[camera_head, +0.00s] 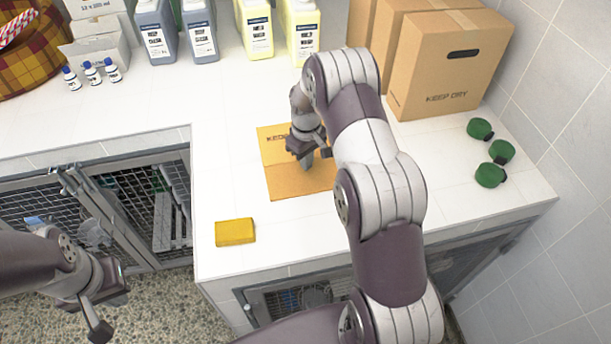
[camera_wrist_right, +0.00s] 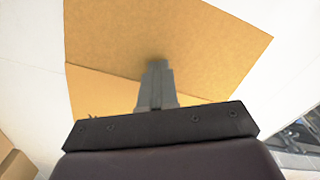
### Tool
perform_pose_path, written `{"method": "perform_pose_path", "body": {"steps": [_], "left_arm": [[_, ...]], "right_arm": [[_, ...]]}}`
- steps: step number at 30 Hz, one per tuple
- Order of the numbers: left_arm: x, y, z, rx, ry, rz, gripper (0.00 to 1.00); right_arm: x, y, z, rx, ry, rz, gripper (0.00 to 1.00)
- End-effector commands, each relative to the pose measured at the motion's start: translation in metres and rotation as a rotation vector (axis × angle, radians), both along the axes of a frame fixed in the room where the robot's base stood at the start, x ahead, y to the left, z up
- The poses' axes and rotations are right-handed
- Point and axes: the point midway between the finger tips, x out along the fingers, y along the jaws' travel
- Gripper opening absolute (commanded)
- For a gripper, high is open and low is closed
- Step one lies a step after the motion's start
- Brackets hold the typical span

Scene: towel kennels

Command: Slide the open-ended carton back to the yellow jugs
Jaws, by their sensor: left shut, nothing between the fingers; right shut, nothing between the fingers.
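The orange-tan carton (camera_head: 285,182) lies on the white counter in front of the yellow jugs, with lettering on its far part and a crease or edge across it. Part of it is hidden by my right arm. The yellow jugs (camera_head: 256,32) (camera_head: 299,36) stand at the counter's back, with bare counter between them and the carton. My right gripper (camera_head: 307,164) is shut and empty, its tips pointing down over the carton. In the right wrist view the tips (camera_wrist_right: 157,66) overlap the carton's face (camera_wrist_right: 200,45); contact is unclear. My left gripper (camera_head: 100,325) is shut and empty, low at left.
Large brown cartons (camera_head: 440,75) stand at the back right, with several green round items (camera_head: 490,175) in front. A yellow block (camera_head: 235,232) lies near the front edge. Grey jugs (camera_head: 157,38), small bottles (camera_head: 92,74) and a basket (camera_head: 30,50) are at left. Mesh kennels (camera_head: 100,210) sit below.

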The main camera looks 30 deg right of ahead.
Motion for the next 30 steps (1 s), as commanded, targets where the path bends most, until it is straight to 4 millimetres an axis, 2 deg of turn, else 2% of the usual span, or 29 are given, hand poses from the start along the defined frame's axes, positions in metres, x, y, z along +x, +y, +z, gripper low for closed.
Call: {"method": "perform_pose_path", "body": {"steps": [7, 15, 20, 30], "left_arm": [[0.000, 0.000, -0.003, 0.000, 0.000, 0.000, 0.00], [0.000, 0.000, -0.010, 0.000, 0.000, 0.000, 0.00], [0.000, 0.000, -0.011, 0.000, 0.000, 0.000, 0.00], [0.000, 0.000, -0.018, 0.000, 0.000, 0.000, 0.00]], "right_arm": [[0.009, -0.003, -0.002, 0.000, 0.000, 0.000, 0.00], [0.031, -0.008, -0.003, 0.000, 0.001, 0.000, 0.00], [0.035, -0.010, -0.003, 0.000, 0.000, 0.000, 0.00], [0.060, -0.017, -0.002, 0.001, 0.001, 0.000, 0.00]]}}
